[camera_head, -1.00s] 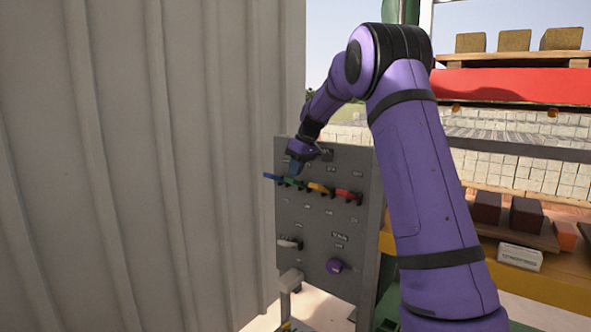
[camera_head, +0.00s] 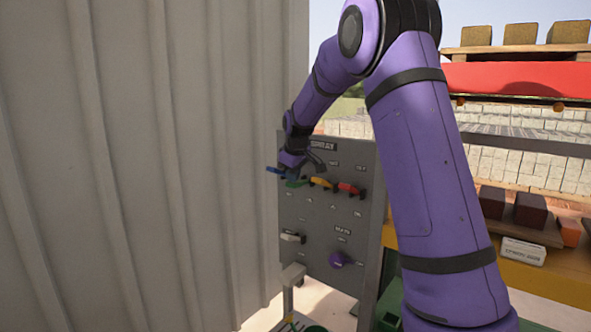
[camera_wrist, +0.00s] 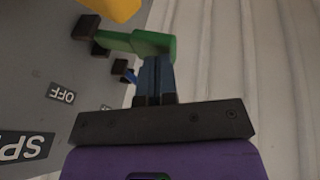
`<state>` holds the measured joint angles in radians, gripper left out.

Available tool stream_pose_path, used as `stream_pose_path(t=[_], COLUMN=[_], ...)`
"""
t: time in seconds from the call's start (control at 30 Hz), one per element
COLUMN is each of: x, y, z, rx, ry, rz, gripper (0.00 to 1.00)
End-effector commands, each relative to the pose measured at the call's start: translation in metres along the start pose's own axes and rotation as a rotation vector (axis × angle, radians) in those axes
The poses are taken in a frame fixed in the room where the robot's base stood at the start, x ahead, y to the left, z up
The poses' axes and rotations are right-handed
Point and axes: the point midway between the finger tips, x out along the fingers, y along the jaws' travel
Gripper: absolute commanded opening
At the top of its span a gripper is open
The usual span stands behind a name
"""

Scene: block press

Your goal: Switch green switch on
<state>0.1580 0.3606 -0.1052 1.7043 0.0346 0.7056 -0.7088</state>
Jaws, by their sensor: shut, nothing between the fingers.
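The green switch (camera_head: 296,183) is on the grey control panel, second from the left in a row of coloured switches. In the wrist view the green switch (camera_wrist: 152,44) sticks out from the panel, and my fingertips are right at its outer end. They touch it or nearly so; I cannot tell which. My gripper (camera_wrist: 156,62) is shut with nothing between its dark blue fingers. In the head view my gripper (camera_head: 289,173) is in front of the panel between the blue and green switches, hiding part of them.
The blue switch (camera_head: 273,170) is close on the left; the yellow switch (camera_head: 322,183) and red switch (camera_head: 350,188) are on the right. A white switch (camera_head: 291,237) and a purple knob (camera_head: 338,260) are lower on the panel (camera_head: 318,215). A corrugated wall (camera_head: 150,160) stands left.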

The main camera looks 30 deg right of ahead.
Motion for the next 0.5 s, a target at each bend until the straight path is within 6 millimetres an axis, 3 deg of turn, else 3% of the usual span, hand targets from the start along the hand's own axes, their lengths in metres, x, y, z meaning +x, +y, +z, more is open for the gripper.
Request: stream_pose_path(t=[0.5], x=[0.023], y=[-0.015], z=[0.007], rx=[-0.067], ry=[-0.013], rz=[0.225], gripper=[0.00])
